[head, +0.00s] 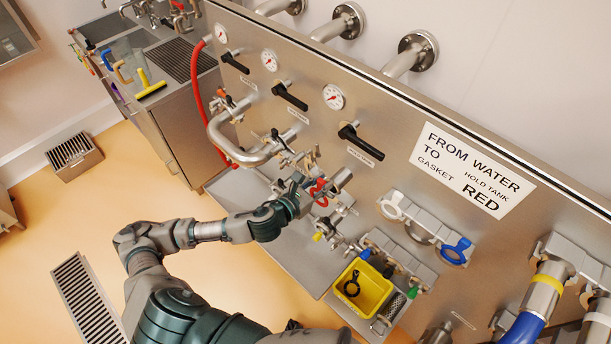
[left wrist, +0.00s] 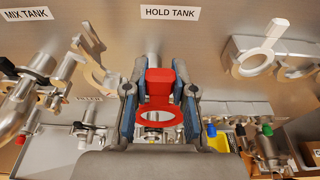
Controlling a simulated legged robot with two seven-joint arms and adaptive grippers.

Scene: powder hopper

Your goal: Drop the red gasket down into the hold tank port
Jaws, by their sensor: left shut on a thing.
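My left gripper (head: 312,190) is shut on the red gasket (head: 321,194) in front of the steel panel. In the left wrist view, the fingers (left wrist: 160,98) grip the gasket's red block, and its flat ring (left wrist: 160,117) shows between them. The HOLD TANK label (left wrist: 171,12) is on the panel above. A steel pipe stub (head: 342,178) sticks out beside the gripper in the head view; in the wrist view it is mostly hidden behind the gasket, so I cannot tell whether they touch. My right gripper is not in view.
A white gasket (head: 391,206) and a blue gasket (head: 456,251) hang on the panel at right. A yellow bin (head: 377,291) holds a black ring. Bent steel piping (head: 240,150) and a red hose (head: 197,90) are at left. A sign (head: 472,170) names RED.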

